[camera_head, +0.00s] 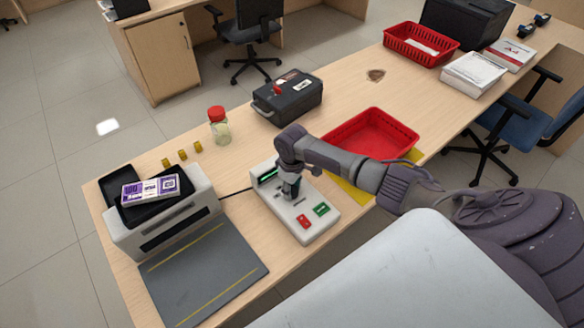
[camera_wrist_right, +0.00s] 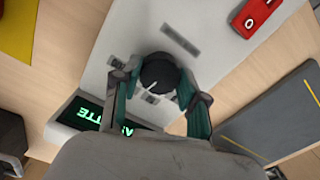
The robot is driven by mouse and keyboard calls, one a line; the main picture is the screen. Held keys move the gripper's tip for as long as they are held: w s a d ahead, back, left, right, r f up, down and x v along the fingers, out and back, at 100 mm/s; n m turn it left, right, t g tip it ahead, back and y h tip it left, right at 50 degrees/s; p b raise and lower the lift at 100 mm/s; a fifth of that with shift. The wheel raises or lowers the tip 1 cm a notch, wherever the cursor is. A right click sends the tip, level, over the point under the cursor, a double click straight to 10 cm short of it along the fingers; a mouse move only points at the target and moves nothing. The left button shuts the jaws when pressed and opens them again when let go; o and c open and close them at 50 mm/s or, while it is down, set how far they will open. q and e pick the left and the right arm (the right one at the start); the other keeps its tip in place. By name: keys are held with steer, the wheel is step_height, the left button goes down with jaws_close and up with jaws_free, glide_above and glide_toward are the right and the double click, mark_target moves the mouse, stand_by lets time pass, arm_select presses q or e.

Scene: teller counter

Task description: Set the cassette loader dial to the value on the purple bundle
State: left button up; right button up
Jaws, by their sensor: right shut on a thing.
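The cassette loader (camera_head: 318,226) is a pale box on the counter with a green-lit display, a red button and a green button. Its black dial (camera_wrist_right: 159,74) has a white pointer mark and sits between the fingers of my right gripper (camera_wrist_right: 157,88) in the right wrist view. My right gripper (camera_head: 291,190) reaches down onto the loader in the head view and is shut on the dial, hiding it there. My left gripper is not in view.
The grey machine (camera_head: 165,218) stands left of the loader, with a dark mat (camera_head: 205,275) in front. A red tray (camera_head: 373,133), a black case (camera_head: 287,97) and a red-capped jar (camera_head: 219,126) stand behind. Small yellow pieces (camera_head: 183,155) lie near the jar.

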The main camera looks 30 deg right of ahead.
mark_target(292, 190)
steer(key=shift+r+m+p, duration=0.1)
steer(key=shift+m+p, duration=0.35)
steer(key=shift+m, duration=0.25)
steer(key=shift+w, duration=0.1)
steer(key=o, duration=1.1)
steer(key=shift+o, duration=0.2)
step_height(292, 190, up, 12)
